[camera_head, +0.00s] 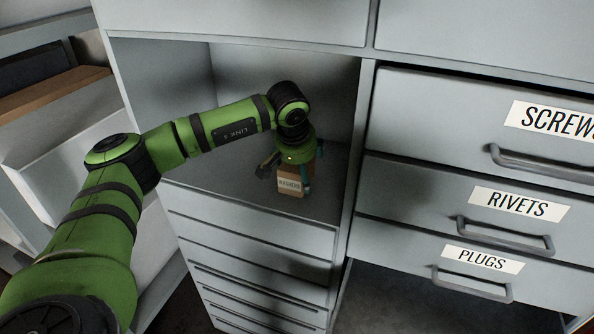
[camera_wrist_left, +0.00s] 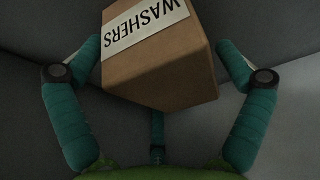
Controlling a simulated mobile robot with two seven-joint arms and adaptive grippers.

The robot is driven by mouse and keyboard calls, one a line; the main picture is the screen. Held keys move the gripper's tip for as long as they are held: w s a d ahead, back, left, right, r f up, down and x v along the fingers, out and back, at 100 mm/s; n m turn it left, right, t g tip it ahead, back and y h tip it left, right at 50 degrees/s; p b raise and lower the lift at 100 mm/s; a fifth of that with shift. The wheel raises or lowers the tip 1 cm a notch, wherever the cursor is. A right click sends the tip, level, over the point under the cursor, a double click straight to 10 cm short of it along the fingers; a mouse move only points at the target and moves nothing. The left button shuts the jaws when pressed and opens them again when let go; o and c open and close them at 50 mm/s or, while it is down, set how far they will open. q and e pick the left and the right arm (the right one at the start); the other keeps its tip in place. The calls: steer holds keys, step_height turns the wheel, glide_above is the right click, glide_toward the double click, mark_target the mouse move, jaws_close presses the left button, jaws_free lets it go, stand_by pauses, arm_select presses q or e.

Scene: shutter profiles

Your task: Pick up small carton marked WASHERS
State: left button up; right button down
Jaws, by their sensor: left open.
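The small brown carton (camera_head: 292,187) with a white WASHERS label stands on the floor of an open grey compartment in the head view. It fills the upper middle of the left wrist view (camera_wrist_left: 165,72), with its label upside down. My left gripper (camera_head: 286,172) reaches down over the carton and partly hides its top. In the left wrist view its teal fingers (camera_wrist_left: 160,85) are open, on both sides of the carton, with a third finger below.
The compartment floor (camera_head: 235,180) is clear left of the carton; its right wall (camera_head: 350,150) is close to the gripper. Drawers marked SCREWS (camera_head: 480,110), RIVETS (camera_head: 440,200) and PLUGS (camera_head: 420,255) stand to the right. Shallow drawers (camera_head: 255,255) lie below the compartment.

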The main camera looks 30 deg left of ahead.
arm_select(q)
steer(key=c, duration=1.2)
steer(key=shift+r, duration=0.1)
